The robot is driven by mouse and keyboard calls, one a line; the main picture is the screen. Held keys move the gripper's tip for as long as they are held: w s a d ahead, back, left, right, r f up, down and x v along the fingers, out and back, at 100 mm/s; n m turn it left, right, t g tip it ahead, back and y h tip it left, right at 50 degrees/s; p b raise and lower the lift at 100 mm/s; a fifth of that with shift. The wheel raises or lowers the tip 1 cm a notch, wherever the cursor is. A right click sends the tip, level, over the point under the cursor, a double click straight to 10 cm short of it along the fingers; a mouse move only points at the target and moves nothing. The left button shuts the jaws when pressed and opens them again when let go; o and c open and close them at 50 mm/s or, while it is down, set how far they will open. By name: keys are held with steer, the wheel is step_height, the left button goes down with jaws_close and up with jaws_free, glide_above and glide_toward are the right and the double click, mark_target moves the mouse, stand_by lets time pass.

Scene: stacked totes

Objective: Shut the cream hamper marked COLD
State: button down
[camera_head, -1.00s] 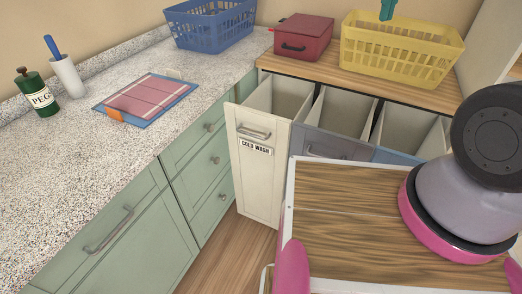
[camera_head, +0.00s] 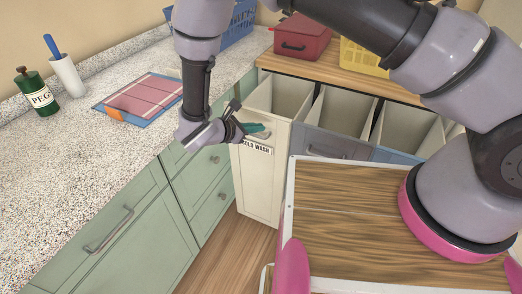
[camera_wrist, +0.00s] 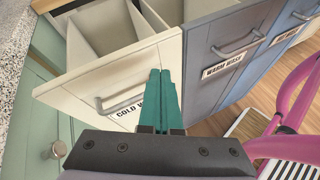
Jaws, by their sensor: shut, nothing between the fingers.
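The cream hamper (camera_head: 260,190) marked COLD WASH is pulled out from under the wooden top, with its open bin (camera_head: 280,96) showing. Its front, handle (camera_wrist: 122,101) and label (camera_wrist: 128,109) show in the wrist view, the label partly covered by my fingers. My gripper (camera_head: 264,130) is at the upper part of the cream front, in front of the handle area. Its teal fingers (camera_wrist: 160,100) are together and empty. They overlap the front panel in the wrist view; I cannot tell whether they touch it.
Grey (camera_head: 322,145) and blue (camera_head: 392,156) hampers stand open to the right; the grey one is marked WARM WASH. Green drawers (camera_head: 205,160) and a speckled counter (camera_head: 60,170) lie left. A red box (camera_head: 303,38) and a yellow basket (camera_head: 362,60) sit on the wooden top.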

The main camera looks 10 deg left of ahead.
steer(key=s+a+f+n+t+y, duration=0.35)
steer(key=s+f+n, duration=0.35)
steer(key=f, duration=0.5)
glide_toward(265, 146)
steer(key=shift+t, duration=0.25)
steer(key=x, duration=0.5)
steer(key=shift+w+d+f, duration=0.1)
steer(key=shift+w+f, duration=0.15)
steer(key=shift+f, duration=0.25)
steer(key=shift+w, duration=0.4)
steer(key=shift+d, duration=0.1)
steer(key=w+d, duration=0.3)
steer(key=w, duration=0.7)
steer(key=w+d, duration=0.3)
steer(key=w, duration=0.7)
steer(key=w+d, duration=0.4)
steer(key=w, duration=0.6)
steer(key=shift+r, duration=0.15)
steer(key=shift+w+r, duration=0.1)
steer(key=shift+w, duration=0.05)
